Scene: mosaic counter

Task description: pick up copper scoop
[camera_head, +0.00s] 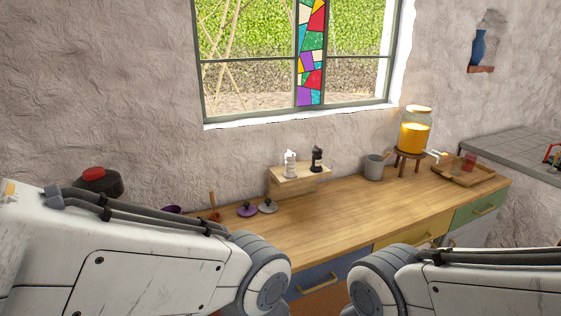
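A small copper-brown thing (214,208) with a thin upright handle stands at the left part of the wooden counter, against the wall. It may be the copper scoop, but it is too small to be sure, and my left arm partly hides that area. My arms come in from the lower left and lower right, in front of the counter. Both grippers are out of view.
The wooden counter (340,218) is clear in the middle. Beside the copper-brown thing are a purple bowl (171,209) and two lids (247,209). A small shelf (299,181) with two shakers, a grey mug (374,168), a drink dispenser (414,135) and a tray (462,172) stand along the back.

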